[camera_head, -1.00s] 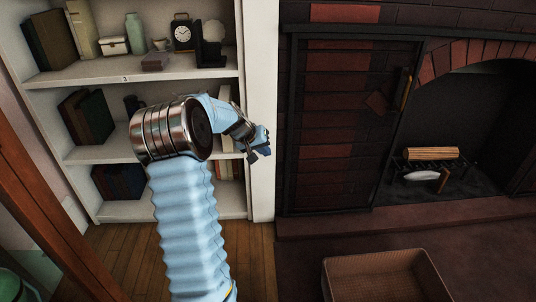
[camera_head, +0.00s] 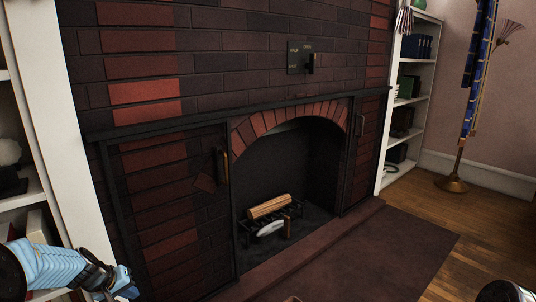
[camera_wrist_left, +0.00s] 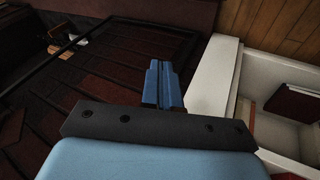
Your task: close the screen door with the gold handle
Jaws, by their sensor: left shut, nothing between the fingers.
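The dark mesh screen door with the gold handle (camera_head: 165,215) stands at the left of the fireplace, in front of the brick. It is slid clear of the arched opening. Its gold handle (camera_head: 225,163) is upright near its right edge. A second screen door (camera_head: 364,150) stands at the right of the opening, with a paler handle (camera_head: 360,124). My left gripper (camera_head: 128,292) is at the lower left, left of the handle and well below it. Its blue fingers are shut and empty in the left wrist view (camera_wrist_left: 164,85). My right gripper is out of view.
The fireplace opening (camera_head: 290,165) holds logs (camera_head: 269,207) on a grate. A raised hearth edge (camera_head: 300,252) runs along the front. White shelves stand at the left (camera_head: 60,150) and right (camera_head: 412,95). A dark rug (camera_head: 380,255) covers the floor before the hearth.

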